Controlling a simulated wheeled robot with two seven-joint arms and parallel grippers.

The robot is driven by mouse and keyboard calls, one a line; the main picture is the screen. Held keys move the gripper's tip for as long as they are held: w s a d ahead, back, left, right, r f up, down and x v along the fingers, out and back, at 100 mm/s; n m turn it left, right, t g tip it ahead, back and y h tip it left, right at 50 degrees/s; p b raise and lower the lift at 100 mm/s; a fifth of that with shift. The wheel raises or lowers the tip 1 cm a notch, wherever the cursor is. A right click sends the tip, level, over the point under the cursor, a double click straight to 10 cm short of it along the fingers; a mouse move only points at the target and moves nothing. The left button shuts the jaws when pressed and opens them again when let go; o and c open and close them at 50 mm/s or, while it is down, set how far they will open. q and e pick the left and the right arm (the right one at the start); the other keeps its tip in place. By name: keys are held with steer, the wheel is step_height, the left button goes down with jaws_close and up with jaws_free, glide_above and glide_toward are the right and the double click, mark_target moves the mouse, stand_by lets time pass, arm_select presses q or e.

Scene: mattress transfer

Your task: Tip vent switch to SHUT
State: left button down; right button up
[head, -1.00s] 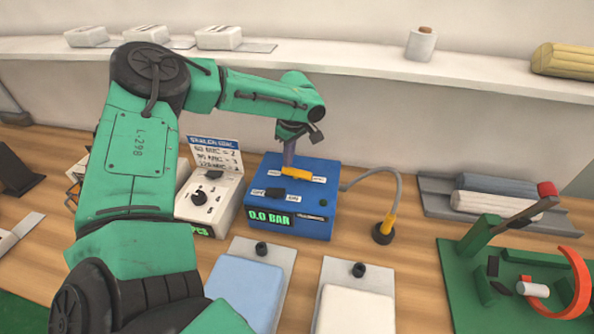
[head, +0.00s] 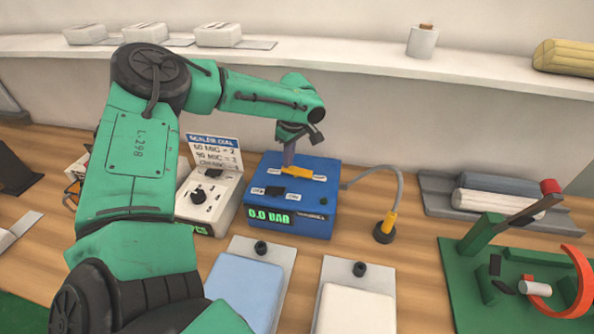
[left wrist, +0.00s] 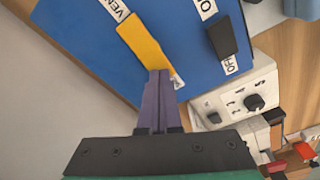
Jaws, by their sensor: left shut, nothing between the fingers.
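The vent switch is a yellow rocker (head: 299,173) on top of a blue box (head: 318,219). In the left wrist view the yellow rocker (left wrist: 140,40) lies between a label reading VENT (left wrist: 116,8) and another label, mostly hidden behind my fingers and unreadable. My left gripper (head: 288,163) is shut and empty, pointing down at the rocker's left end in the head view. In the left wrist view its purple fingertips (left wrist: 159,74) meet the rocker's end away from VENT, touching or very close. My right gripper is not in view.
A black rocker (head: 273,191) with ON and OFF labels and a green display (head: 269,215) are on the same box. A white dial box (head: 206,196) stands left of it. A grey hose with a yellow-black end (head: 385,230) stands right. Pads on plates lie in front.

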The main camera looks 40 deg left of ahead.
arm_select(q)
steer(key=shift+f+b, duration=0.4)
steer(key=shift+f, duration=0.15)
step_height(320, 180, up, 7)
steer(key=p, duration=0.5)
steer(key=shift+r, duration=0.1)
stand_by(0.6)
